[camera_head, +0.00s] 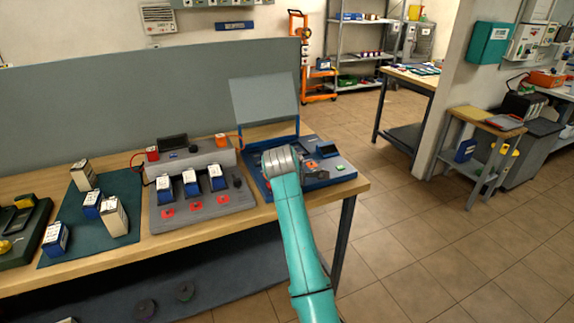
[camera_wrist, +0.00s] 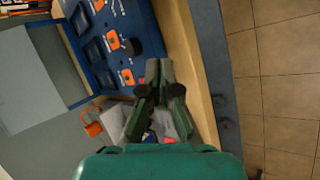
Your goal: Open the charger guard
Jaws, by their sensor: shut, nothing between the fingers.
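The charger guard (camera_head: 265,99) is a pale, see-through panel. It stands raised, leaning back, at the rear of the blue-framed charger (camera_head: 259,187) on the right end of the bench. In the wrist view the guard (camera_wrist: 35,85) is the pale panel at the left, beside the blue charger face (camera_wrist: 128,62) with dark slots and orange parts. My gripper (camera_wrist: 162,68) is shut and empty, apart from the guard, near the charger's edge. In the head view my wrist hides the fingers and part of the charger.
A grey charging station (camera_head: 205,208) with several blue-white batteries stands left of the charger. A green mat (camera_head: 78,238) with more batteries lies further left. The bench's front edge (camera_head: 240,226) is close to my arm. Open tiled floor (camera_head: 420,230) lies to the right.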

